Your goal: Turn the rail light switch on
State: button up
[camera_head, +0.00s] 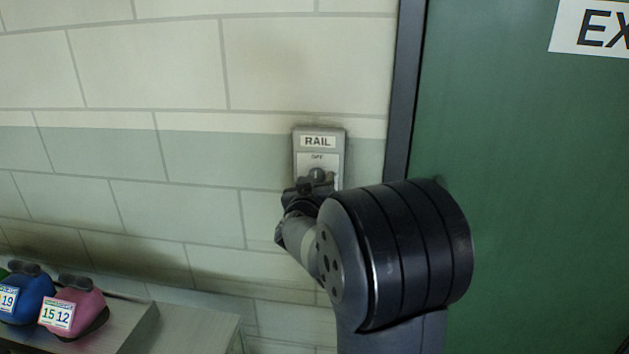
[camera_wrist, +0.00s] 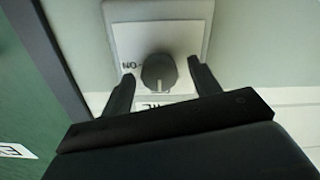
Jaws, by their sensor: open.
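The rail light switch (camera_head: 320,145) is a grey wall box with a RAIL label and the word OFF above a dark round knob (camera_head: 317,174). In the wrist view the knob (camera_wrist: 158,72) sits on a pale plate (camera_wrist: 136,38), with an upside-down ON marking to its left. The knob's ridge runs roughly up and down there; its exact setting is hard to tell. My gripper (camera_wrist: 160,72) is open, with one finger on each side of the knob and visible gaps between. In the head view my gripper (camera_head: 312,188) covers the lower part of the box.
A green door (camera_head: 530,170) with a dark frame (camera_head: 403,85) and an EXIT sign (camera_head: 592,28), cut off by the picture edge, stands right of the switch. Blue (camera_head: 28,298) and pink (camera_head: 76,308) bags sit on a grey bench (camera_head: 195,330) at lower left. The block wall left of the switch is clear.

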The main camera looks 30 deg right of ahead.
jog(key=shift+c, duration=0.5)
jog(key=c, duration=0.9)
jog(key=shift+f+m, duration=0.1)
jog(key=shift+m, duration=0.2)
jog(key=m+b, duration=0.2)
jog(key=shift+f+m, duration=0.1)
jog(key=shift+m, duration=0.3)
jog(key=m+b, duration=0.7)
jog(key=m, duration=0.7)
jog(key=shift+w, duration=0.1)
jog(key=shift+m, duration=0.4)
